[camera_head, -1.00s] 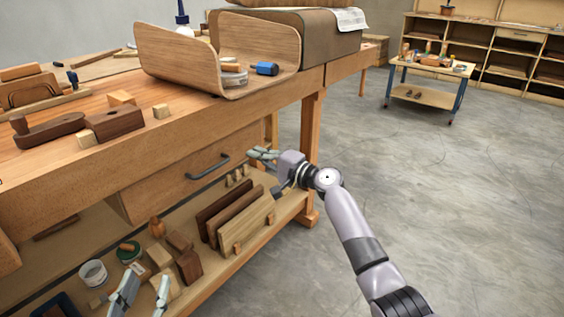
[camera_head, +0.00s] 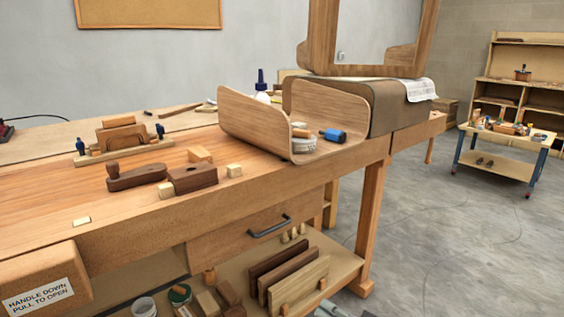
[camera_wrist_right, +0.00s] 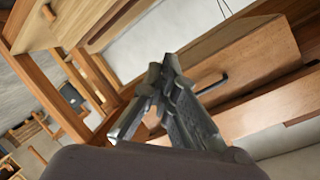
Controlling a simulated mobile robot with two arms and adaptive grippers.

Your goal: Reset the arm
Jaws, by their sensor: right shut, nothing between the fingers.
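My right gripper (camera_wrist_right: 164,72) fills the middle of the right wrist view, with its grey fingers together and nothing between them. In the head view only a grey bit of my right gripper (camera_head: 328,309) shows at the bottom edge, below the bench's lower shelf. The wooden workbench (camera_head: 120,235) runs across the head view, with a drawer (camera_head: 235,238) and its dark handle (camera_head: 270,226) under the top. The drawer handle also shows in the right wrist view (camera_wrist_right: 212,86), beyond the fingers. My left gripper is out of view.
A bent wood piece (camera_head: 252,118) sits on the bench top with a blue-handled tool (camera_head: 334,135) in it. Upright boards (camera_head: 298,284) stand on the lower shelf. A small cart (camera_head: 495,165) stands at the back right. The floor (camera_head: 430,240) between is clear.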

